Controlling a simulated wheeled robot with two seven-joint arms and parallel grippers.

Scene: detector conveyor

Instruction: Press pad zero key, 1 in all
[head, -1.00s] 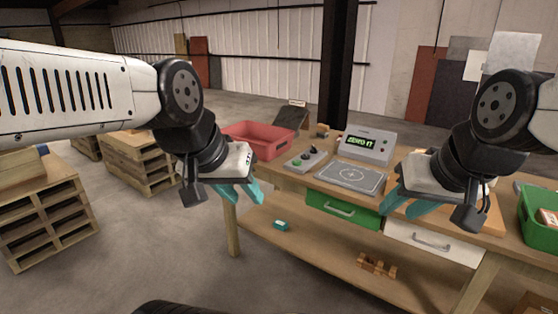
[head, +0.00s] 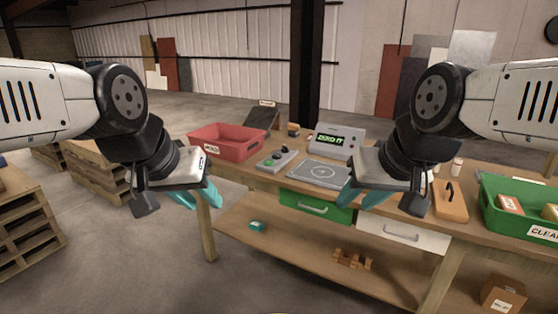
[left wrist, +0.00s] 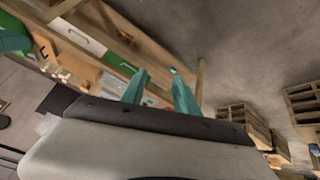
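A small grey control box (head: 275,161) with a green button and dark knobs lies on the workbench (head: 235,176). Behind it stands a grey detector unit (head: 340,143) whose green display reads "ZERO IT". A flat grey pad (head: 318,173) with a circle mark lies in front of that unit. My left gripper (head: 199,197) is open and empty, left of the control box in the picture and apart from it. Its teal fingers show spread in the left wrist view (left wrist: 160,80). My right gripper (head: 361,197) is open and empty, in front of the bench near the pad.
A red bin (head: 228,153) stands on the bench's left end, and a green bin (head: 487,205) with boxes on its right. A green drawer (head: 315,207) and a white drawer (head: 403,236) hang under the top. Pallets (head: 90,170) stand at left.

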